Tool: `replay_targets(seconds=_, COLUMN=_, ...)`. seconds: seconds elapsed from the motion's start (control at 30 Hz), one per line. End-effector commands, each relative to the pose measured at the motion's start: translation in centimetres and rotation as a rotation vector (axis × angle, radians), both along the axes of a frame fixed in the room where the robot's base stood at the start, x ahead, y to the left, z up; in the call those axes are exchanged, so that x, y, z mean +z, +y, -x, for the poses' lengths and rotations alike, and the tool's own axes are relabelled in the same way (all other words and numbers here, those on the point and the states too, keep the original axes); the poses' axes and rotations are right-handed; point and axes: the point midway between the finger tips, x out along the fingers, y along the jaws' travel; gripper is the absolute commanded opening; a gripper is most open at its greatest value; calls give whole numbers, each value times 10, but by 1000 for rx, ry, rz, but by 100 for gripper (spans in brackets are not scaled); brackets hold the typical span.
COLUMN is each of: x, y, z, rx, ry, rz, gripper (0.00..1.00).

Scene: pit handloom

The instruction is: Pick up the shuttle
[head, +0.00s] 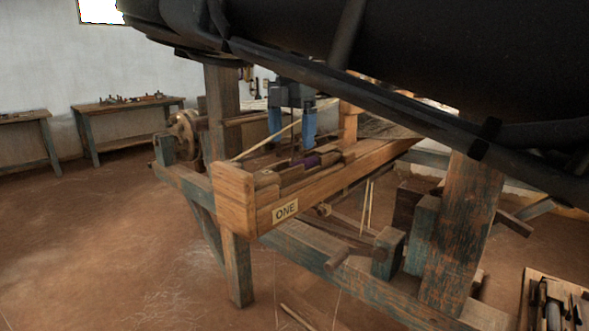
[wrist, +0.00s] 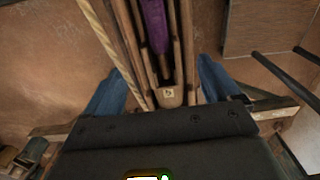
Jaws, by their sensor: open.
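The shuttle (head: 312,161) is a slim wooden piece wound with purple yarn. It lies in the long wooden box marked ONE (head: 245,203) on the loom. In the wrist view the shuttle (wrist: 170,96) runs up the picture between wooden rails, its near end bearing a small pale tag. My gripper (head: 292,136) is open above the box, its two blue fingers pointing down. In the wrist view the gripper's fingers (wrist: 164,82) stand to the left and right of the shuttle's near end. Whether they reach down to its height is hard to tell.
A pale cord (wrist: 112,45) runs beside the shuttle on the left. Thick loom posts (head: 466,230) and beams surround the box. A tool tray (head: 529,300) is at the lower right; a bench (head: 130,105) stands by the wall. The floor at left is clear.

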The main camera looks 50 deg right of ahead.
Motion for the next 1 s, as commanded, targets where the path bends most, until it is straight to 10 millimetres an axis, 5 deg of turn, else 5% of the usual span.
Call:
replay_targets(seconds=0.5, x=-57, y=3, z=1, rx=-1, ry=3, rz=1, gripper=89)
replay_targets(seconds=0.77, x=-62, y=3, z=1, rx=-1, ry=1, rz=1, gripper=89)
replay_targets(seconds=1.0, x=-62, y=3, z=1, rx=-1, ry=1, rz=1, gripper=67)
